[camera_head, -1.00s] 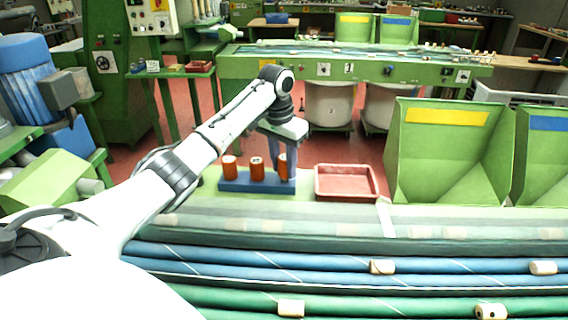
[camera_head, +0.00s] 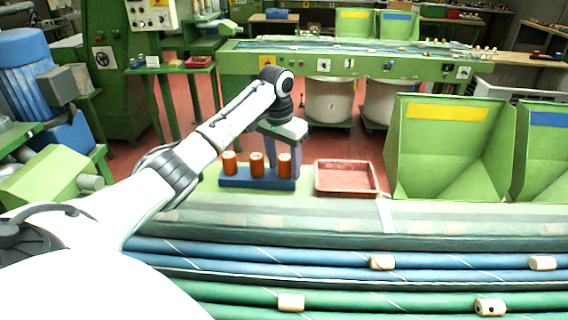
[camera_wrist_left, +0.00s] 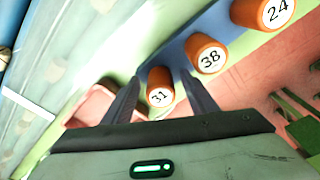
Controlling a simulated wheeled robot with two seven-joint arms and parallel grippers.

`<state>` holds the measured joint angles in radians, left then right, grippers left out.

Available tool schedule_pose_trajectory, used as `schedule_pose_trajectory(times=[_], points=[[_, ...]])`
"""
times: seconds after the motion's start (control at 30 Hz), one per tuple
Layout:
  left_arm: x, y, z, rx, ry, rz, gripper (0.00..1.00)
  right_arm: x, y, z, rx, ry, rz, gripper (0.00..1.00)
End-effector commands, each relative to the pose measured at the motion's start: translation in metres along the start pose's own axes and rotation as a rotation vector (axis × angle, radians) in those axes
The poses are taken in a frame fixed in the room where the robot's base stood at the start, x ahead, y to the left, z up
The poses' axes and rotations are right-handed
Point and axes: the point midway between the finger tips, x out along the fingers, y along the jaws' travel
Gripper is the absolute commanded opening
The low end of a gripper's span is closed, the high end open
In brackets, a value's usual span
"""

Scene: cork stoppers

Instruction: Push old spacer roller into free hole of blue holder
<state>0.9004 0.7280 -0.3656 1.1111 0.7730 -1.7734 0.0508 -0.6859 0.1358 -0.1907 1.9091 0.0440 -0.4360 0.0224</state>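The blue holder (camera_head: 232,182) stands on the green bench behind the conveyor rollers. Three orange rollers with numbered white ends stand upright in it. The right one (camera_head: 284,165) is number 31 (camera_wrist_left: 159,96) in the left wrist view. Beside it there are roller 38 (camera_wrist_left: 207,58) and roller 24 (camera_wrist_left: 262,14). My left gripper (camera_head: 284,172) is at the holder's right end. In the left wrist view its fingers (camera_wrist_left: 159,80) are apart, one each side of roller 31, with gaps visible. I see no empty hole. My right gripper is out of view.
A red tray (camera_head: 346,192) lies right of the holder. Green bins (camera_head: 448,150) stand farther right. In front, blue and green long rollers (camera_head: 300,272) carry several corks (camera_head: 382,262).

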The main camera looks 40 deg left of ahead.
Motion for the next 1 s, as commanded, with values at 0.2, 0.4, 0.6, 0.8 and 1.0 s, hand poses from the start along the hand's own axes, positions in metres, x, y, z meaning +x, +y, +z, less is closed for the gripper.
schedule_pose_trajectory(times=[0.2, 0.4, 0.6, 0.8, 1.0], points=[[0.0, 0.0, 0.0, 0.0, -0.001, 0.0, 0.52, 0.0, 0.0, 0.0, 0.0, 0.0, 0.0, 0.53], [-0.016, 0.0, -0.001, 0.001, 0.004, 0.0, 0.52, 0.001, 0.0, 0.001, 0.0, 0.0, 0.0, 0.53], [-0.055, 0.0, -0.001, 0.0, 0.005, 0.0, 0.52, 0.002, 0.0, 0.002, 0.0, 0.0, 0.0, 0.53], [-0.09, 0.0, -0.001, -0.001, 0.003, -0.001, 0.52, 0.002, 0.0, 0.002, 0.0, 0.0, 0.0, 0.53], [-0.103, 0.0, 0.0, -0.001, 0.0, -0.001, 0.52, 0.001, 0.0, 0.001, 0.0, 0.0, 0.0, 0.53]])
